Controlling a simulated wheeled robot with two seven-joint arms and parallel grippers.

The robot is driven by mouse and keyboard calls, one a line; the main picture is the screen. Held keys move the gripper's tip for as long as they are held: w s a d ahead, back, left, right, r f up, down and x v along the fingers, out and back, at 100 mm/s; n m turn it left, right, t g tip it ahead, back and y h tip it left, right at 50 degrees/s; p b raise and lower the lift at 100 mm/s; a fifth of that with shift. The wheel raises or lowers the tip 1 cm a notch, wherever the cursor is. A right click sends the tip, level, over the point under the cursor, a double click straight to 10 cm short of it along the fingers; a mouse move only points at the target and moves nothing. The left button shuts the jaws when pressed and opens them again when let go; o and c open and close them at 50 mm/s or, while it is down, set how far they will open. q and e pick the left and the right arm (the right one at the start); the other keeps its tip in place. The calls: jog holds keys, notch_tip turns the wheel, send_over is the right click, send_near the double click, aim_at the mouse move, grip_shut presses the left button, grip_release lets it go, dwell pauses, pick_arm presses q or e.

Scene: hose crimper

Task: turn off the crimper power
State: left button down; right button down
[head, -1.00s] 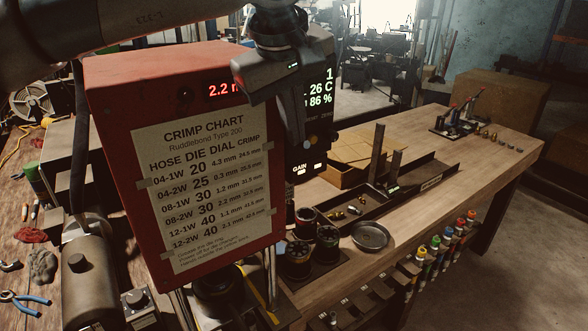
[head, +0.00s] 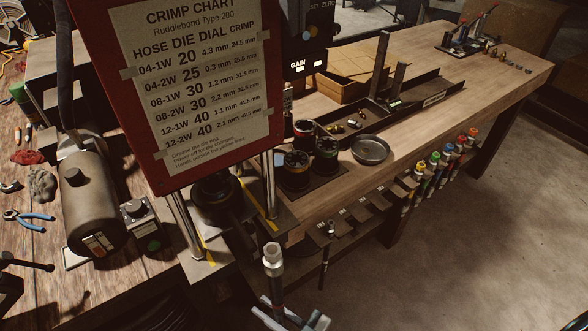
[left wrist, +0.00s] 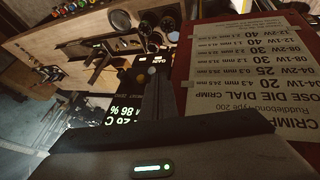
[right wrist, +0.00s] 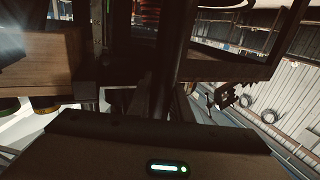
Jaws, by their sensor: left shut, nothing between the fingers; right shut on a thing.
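The red crimper (head: 262,100) stands at the left of the head view with a crimp chart on its face. Its dark display panel (head: 310,30) is cut off by the top edge, and it also shows in the left wrist view (left wrist: 150,98) with lit digits and small knobs. My left gripper (left wrist: 185,60) is shut and empty close to this panel; it is out of the head view. My right gripper (head: 288,308) is low at the bottom edge, shut on an upright hose with a metal fitting (head: 272,258). A small grey box (head: 138,215) has a dark knob and green button.
A motor cylinder (head: 90,205) and blue pliers (head: 28,218) are on the left bench. Die spools (head: 296,168), a round dish (head: 370,150) and a black tray (head: 410,105) are on the right bench. Open floor lies at the right.

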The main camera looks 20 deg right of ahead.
pick_arm(q)
jog(key=t+b, duration=0.1)
jog(key=b, duration=0.2)
jog(key=s+f+t+b, duration=0.1)
jog(key=b, duration=0.2)
jog(key=shift+d+f+m+y, duration=0.2)
jog(key=shift+f+m+y, duration=0.1)
jog(key=shift+y, duration=0.1)
jog(key=shift+r, duration=0.1)
jog(key=shift+s+r+p, duration=0.1)
jog(key=shift+r+p, duration=0.3)
jog(key=shift+r, duration=0.3)
